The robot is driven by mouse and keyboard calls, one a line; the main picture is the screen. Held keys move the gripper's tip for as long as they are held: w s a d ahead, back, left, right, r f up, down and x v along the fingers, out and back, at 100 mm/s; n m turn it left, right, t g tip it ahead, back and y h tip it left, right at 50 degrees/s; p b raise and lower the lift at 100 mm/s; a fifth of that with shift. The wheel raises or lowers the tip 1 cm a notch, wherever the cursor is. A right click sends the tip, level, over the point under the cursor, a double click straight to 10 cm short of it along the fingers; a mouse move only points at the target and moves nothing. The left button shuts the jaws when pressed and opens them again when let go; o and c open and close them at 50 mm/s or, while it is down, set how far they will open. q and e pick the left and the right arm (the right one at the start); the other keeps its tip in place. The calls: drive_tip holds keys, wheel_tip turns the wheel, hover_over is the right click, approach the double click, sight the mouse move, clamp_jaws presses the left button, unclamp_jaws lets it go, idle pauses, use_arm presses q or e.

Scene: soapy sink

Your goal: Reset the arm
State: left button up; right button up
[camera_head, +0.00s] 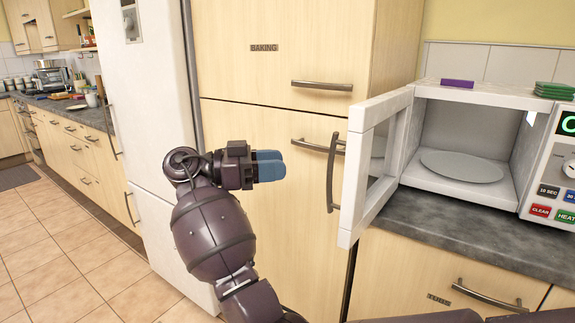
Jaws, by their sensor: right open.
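My right gripper (270,166), with blue fingertips, is raised in the middle of the head view, in front of the tall wood cabinet. It points to the right, toward the open microwave door. It is open, and nothing shows between its fingers. I see the fingers nearly side-on, so the gap is hard to make out. The purple arm behind it bends up from the bottom edge. My left gripper is out of view.
The microwave (437,85) stands on the dark counter (430,222). Its door (352,180) hangs open toward me, close to the right of my gripper. A plate (461,166) is inside. A purple block (457,84) and green items (553,90) lie on top. A white fridge (150,110) stands left.

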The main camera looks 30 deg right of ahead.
drive_tip(key=shift+a, duration=0.1)
idle(0.5)
drive_tip(key=w+n+t+y, duration=0.2)
drive_tip(key=w+n+t, duration=1)
drive_tip(key=n+t, duration=0.55)
drive_tip(key=s+a+f+n+t+y+p, duration=0.3)
drive_tip(key=s+a+f+n+t+y, duration=0.15)
drive_tip(key=f+n+t+y, duration=0.45)
use_arm(q)
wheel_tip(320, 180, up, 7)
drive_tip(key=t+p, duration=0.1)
drive_tip(key=p, duration=0.4)
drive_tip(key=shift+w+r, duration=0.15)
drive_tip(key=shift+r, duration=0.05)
use_arm(e)
drive_tip(key=s+d+f+g+y, duration=0.1)
drive_tip(key=s+f+g, duration=0.1)
drive_tip(key=s+f, duration=0.7)
drive_tip(key=s+d+f+m+g+y, duration=0.1)
drive_tip(key=s+f, duration=0.8)
drive_tip(key=s, duration=1)
drive_tip(key=s+d+f+m+g+y, duration=0.1)
drive_tip(key=s+f+g+y, duration=0.2)
drive_tip(key=s+f, duration=0.6)
drive_tip(key=s+g, duration=0.2)
drive_tip(key=s, duration=0.3)
